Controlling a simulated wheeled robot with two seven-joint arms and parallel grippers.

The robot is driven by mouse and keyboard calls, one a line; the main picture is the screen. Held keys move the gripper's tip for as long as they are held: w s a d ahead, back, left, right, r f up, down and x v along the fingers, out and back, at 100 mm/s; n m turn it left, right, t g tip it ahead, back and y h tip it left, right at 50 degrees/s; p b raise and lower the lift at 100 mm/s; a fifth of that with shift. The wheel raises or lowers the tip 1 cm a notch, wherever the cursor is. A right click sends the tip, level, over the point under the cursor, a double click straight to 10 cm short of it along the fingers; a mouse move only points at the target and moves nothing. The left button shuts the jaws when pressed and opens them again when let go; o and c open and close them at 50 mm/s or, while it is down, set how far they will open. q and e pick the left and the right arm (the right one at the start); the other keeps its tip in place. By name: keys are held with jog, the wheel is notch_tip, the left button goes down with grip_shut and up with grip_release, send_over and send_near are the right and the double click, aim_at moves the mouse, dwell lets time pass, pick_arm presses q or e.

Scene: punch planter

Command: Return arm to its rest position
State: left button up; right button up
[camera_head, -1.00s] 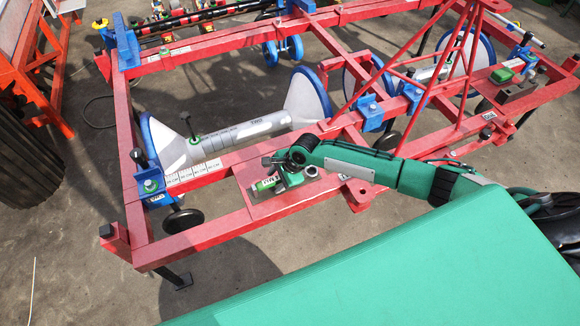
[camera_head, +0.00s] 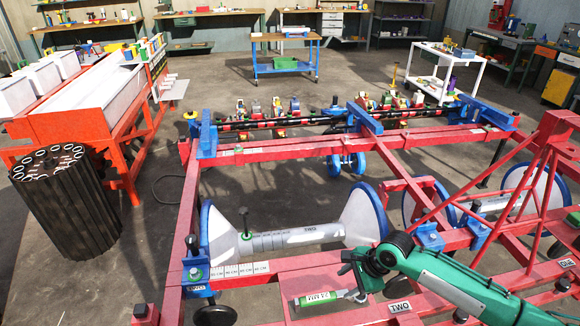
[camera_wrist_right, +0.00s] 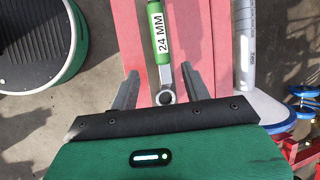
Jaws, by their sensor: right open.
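My right gripper (camera_head: 346,272) is at the end of a green arm that comes in from the right, above the red frame (camera_head: 290,268). In the right wrist view its two grey fingers (camera_wrist_right: 160,92) are apart and hold nothing. A wrench with a green handle marked 24 MM (camera_head: 318,299) lies on the frame's flat red plate. In the right wrist view the wrench (camera_wrist_right: 160,38) shows between the fingers, with its ring end near the palm and no finger touching it. My left gripper is not in view.
A red lattice mast (camera_head: 520,200) rises at the right, near my arm. A dark ribbed drum (camera_head: 68,205) stands at the left.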

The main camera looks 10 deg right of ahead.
jog(key=s+a+f+n, duration=0.2)
jog(key=s+a+n, duration=0.75)
jog(key=s, duration=0.25)
jog(key=s+d+r+n+h, duration=0.1)
jog(key=s+d+n+h, duration=0.1)
jog(key=s+d+n, duration=0.45)
jog(key=s+d+r+n+h, duration=0.2)
jog(key=s+d+n+h, duration=0.1)
jog(key=s, duration=0.6)
jog(key=s+f+p+x, duration=0.1)
jog(key=s+x, duration=0.2)
jog(key=x, duration=1.1)
jog(key=s+p+x, duration=0.2)
jog(key=s+x, duration=0.1)
jog(key=x, duration=1)
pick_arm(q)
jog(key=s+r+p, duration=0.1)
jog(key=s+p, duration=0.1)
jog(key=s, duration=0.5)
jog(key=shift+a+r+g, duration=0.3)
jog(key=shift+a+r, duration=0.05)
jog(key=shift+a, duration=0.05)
pick_arm(e)
jog(key=s+d+f+g, duration=0.1)
jog(key=s+d+f, duration=0.2)
jog(key=s+f, duration=1.5)
jog(key=shift+s+f+g, duration=0.3)
jog(key=shift+s+f, duration=0.05)
jog(key=shift+s, duration=0.15)
